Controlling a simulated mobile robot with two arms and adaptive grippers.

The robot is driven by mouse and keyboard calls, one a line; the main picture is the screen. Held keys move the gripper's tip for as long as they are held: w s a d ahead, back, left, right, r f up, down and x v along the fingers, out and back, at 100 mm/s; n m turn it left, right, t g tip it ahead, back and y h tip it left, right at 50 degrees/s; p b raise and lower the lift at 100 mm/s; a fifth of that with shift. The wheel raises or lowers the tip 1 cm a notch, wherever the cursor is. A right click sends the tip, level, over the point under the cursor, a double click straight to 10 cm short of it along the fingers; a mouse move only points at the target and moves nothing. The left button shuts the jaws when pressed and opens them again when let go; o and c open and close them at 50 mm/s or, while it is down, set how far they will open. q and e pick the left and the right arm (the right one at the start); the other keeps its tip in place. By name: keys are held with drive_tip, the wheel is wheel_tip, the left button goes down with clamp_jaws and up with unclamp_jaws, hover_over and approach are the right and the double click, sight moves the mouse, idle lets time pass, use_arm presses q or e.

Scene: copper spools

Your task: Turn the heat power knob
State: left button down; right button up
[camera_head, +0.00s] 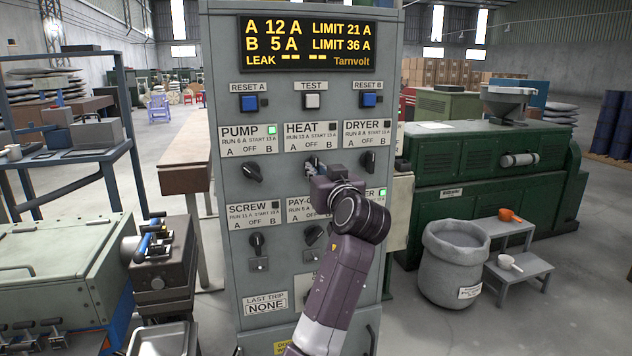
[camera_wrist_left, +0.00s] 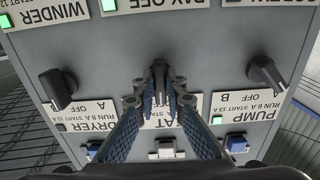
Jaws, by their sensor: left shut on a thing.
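The heat power knob (camera_wrist_left: 158,70) is a black knob below the HEAT label (camera_head: 311,133) on the grey panel. My left gripper (camera_head: 312,165) reaches it from the front and hides most of it in the head view. In the left wrist view, which shows the panel upside down, the fingers of my left gripper (camera_wrist_left: 160,95) are closed on the knob from both sides. The exact knob angle is hard to tell. The HEAT indicator (camera_head: 333,126) is dark. My right gripper is not in view.
The pump knob (camera_head: 252,172) and dryer knob (camera_head: 368,162) flank the heat knob. The screw knob (camera_head: 256,241) is lower left. A display (camera_head: 306,44) reads A 12 A, B 5 A. A grey sack bin (camera_head: 455,262) stands at right.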

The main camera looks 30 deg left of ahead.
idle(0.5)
use_arm(q)
drive_tip(key=c, duration=2)
unclamp_jaws()
drive_tip(key=v, duration=1.2)
